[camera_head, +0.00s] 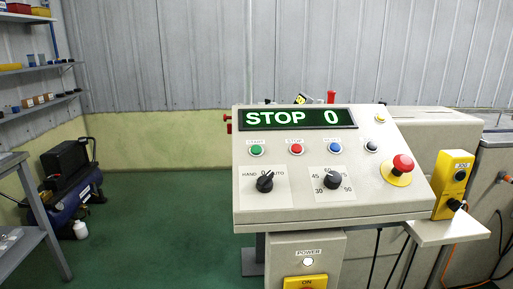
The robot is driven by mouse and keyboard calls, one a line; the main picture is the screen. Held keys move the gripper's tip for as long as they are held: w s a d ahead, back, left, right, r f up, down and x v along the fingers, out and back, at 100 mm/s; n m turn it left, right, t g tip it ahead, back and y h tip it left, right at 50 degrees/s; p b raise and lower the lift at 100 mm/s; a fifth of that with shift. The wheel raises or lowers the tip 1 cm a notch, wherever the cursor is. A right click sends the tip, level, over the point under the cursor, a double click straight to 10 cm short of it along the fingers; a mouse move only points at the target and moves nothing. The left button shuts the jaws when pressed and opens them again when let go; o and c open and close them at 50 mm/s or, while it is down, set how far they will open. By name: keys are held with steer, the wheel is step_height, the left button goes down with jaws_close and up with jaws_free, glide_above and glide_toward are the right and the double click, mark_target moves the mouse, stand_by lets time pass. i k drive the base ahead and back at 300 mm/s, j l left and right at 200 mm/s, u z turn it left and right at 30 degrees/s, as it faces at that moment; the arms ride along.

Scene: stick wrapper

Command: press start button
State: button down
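The control panel (280,212) is a light beige tilted console right of centre. The green start button (256,150) sits at its upper left, under a small label. To its right are a red button (296,149) labelled stop and a blue button (335,148). The display (298,118) reads "STOP 0" in green. My gripper is not in view.
A red mushroom button (403,163) on a yellow base stands out at the panel's right. Black knobs (265,182) sit below the buttons. A yellow box (453,180) hangs at the right. A compressor (72,185) and shelves are at left. Green floor (165,225) is clear.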

mark_target(255, 149)
steer(key=i+j, duration=0.1)
steer(key=j, duration=1.15)
steer(key=i+j, duration=0.15)
steer(key=j, duration=0.5)
steer(key=z, duration=1.6)
